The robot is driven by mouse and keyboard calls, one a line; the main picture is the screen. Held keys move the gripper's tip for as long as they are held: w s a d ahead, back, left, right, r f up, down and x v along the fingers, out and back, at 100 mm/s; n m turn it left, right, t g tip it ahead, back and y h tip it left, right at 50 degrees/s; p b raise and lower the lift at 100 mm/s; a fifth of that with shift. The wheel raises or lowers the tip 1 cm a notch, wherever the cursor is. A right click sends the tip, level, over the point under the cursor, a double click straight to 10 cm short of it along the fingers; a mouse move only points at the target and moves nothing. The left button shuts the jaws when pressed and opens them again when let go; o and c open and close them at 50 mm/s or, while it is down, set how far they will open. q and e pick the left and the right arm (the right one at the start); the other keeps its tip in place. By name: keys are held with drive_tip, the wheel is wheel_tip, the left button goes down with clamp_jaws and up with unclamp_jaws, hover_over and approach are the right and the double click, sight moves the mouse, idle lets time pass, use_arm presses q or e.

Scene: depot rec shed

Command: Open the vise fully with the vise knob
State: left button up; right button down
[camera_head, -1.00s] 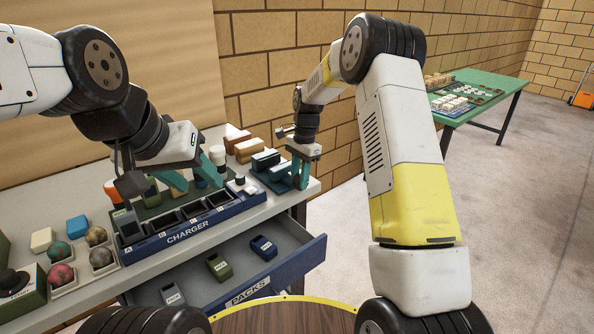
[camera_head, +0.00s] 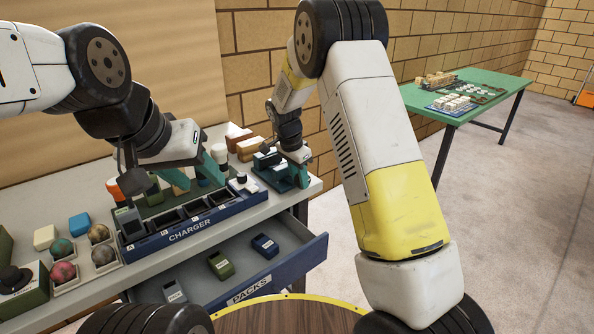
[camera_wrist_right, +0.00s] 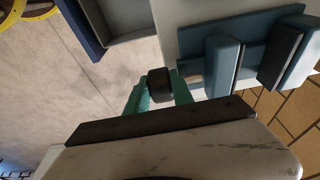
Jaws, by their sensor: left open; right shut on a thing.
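The vise (camera_head: 268,162) is a blue-teal block set at the right end of the bench, partly hidden by my right gripper (camera_head: 294,172). In the right wrist view the vise base (camera_wrist_right: 258,52) carries two upright jaws, one on the left (camera_wrist_right: 221,66) and one on the right (camera_wrist_right: 281,58), with a gap between them. The dark round vise knob (camera_wrist_right: 160,86) sits between the teal fingertips of my right gripper (camera_wrist_right: 160,94), which is shut on it. My left gripper (camera_head: 172,180) is open above the charger, its teal fingers spread apart.
The blue charger (camera_head: 190,236) stands left of the vise. Below it, an open drawer (camera_head: 318,246) holds several packs and juts out from the bench. Balls in trays (camera_head: 62,247) lie at the left. A green table (camera_head: 490,92) stands far right; the floor between is clear.

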drive_tip(key=c, duration=1.1)
unclamp_jaws()
drive_tip(key=shift+r, duration=0.1)
drive_tip(key=v, duration=0.7)
drive_tip(key=shift+r, duration=0.3)
